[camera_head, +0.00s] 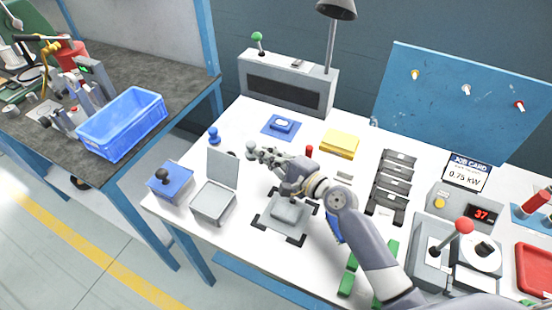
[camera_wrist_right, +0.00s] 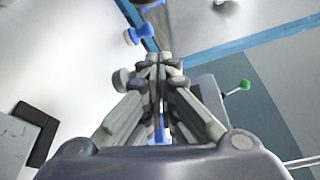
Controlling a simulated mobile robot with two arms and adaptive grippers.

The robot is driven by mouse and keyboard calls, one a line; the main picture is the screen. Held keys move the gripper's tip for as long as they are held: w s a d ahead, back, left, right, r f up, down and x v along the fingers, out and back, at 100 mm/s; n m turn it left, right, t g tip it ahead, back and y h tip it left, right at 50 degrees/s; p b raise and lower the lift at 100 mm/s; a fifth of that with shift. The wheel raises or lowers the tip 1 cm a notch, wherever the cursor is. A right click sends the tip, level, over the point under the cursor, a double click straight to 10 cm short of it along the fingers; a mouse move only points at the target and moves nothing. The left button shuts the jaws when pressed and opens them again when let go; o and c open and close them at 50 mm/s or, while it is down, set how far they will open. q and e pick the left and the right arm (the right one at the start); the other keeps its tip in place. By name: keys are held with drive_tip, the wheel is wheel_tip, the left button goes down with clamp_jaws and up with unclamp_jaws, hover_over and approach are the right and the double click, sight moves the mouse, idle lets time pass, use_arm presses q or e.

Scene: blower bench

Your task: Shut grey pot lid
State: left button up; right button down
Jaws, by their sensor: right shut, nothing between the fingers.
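The grey pot (camera_head: 212,203) is a square open box near the front left of the white table. Its lid (camera_head: 223,168) stands upright along the pot's back edge, so the pot is open. My right gripper (camera_head: 254,152) is shut and empty, just right of the lid near its upper right edge. I see a small space between them in the head view, but cannot tell the depth. In the right wrist view the closed fingers (camera_wrist_right: 160,60) point towards a blue knob (camera_wrist_right: 137,35); I cannot make out the lid there. My left gripper is not in view.
A blue box with a dark knob (camera_head: 169,182) stands left of the pot. A blue knob (camera_head: 214,135) stands behind the lid. A grey block on a plate with black corners (camera_head: 284,215) lies under my right arm. A blue crate (camera_head: 122,124) sits on the side bench.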

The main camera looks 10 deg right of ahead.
sight(227, 165)
drive_tip(key=x, duration=0.4)
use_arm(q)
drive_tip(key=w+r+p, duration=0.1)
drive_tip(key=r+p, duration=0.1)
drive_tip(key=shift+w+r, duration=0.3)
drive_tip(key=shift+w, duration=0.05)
use_arm(e)
drive_tip(key=s+a, duration=0.1)
drive_tip(key=s+a+r, duration=0.1)
drive_tip(key=s, duration=0.1)
drive_tip(key=shift+a+r, duration=0.1)
drive_tip(key=shift+r, duration=0.05)
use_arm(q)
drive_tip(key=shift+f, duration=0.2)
use_arm(e)
drive_tip(key=shift+s+r, duration=0.1)
